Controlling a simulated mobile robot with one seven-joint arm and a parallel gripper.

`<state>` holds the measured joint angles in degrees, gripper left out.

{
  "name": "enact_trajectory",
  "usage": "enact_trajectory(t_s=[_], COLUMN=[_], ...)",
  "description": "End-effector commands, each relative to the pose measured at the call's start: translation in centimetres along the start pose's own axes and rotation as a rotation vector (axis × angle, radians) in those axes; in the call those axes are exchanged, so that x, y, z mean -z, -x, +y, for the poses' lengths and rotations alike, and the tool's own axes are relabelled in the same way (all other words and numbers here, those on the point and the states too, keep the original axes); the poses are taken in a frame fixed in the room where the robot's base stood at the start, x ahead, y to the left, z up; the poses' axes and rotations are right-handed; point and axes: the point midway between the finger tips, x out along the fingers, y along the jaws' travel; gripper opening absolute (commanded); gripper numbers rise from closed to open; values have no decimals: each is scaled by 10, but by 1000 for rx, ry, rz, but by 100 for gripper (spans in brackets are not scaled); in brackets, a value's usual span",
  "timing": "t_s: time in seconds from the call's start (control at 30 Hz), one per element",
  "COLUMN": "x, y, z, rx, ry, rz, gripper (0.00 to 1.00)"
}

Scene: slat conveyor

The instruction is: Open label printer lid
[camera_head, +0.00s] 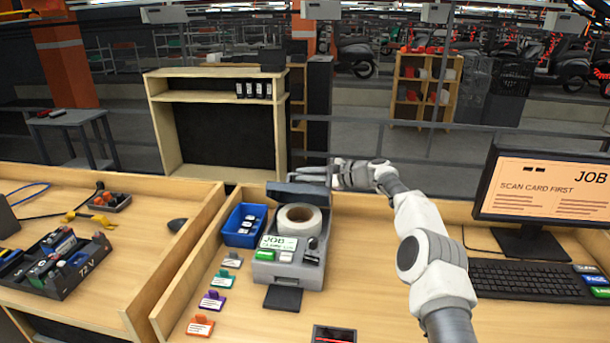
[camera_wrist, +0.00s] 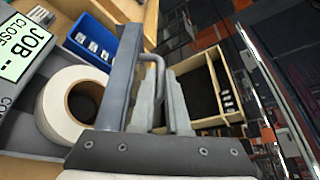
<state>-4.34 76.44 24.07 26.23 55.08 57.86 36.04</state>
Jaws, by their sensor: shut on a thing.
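The grey label printer (camera_head: 288,262) stands on the wooden desk, with a white label roll (camera_head: 299,218) showing inside. Its dark grey lid (camera_head: 298,190) is raised at the back of the roll, standing up from the body. In the wrist view the lid (camera_wrist: 121,75) is seen nearly edge-on, with a bent grey handle (camera_wrist: 157,63) on its side. My gripper (camera_head: 312,172) reaches the lid from the right. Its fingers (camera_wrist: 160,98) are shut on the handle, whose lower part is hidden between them. The roll (camera_wrist: 70,106) lies left of the lid.
A blue bin (camera_head: 243,226) stands left of the printer. Several coloured tag holders (camera_head: 211,300) line the desk at front left. A monitor (camera_head: 545,195) and keyboard (camera_head: 525,282) are at the right. A wooden shelf (camera_head: 165,130) stands behind the desk.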

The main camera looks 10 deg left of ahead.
Motion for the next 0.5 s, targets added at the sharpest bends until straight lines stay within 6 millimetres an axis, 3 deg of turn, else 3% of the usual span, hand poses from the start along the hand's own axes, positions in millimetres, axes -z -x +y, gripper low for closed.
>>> enact_trajectory(t_s=[0.23,0.27,0.3,0.5], x=[1,1,1,1], y=[0,0,0,0], z=[1,1,1,1], rx=[-1,-1,-1,-1], ry=[0,0,0,0], rz=[1,1,1,1], gripper=[0,17,24,26])
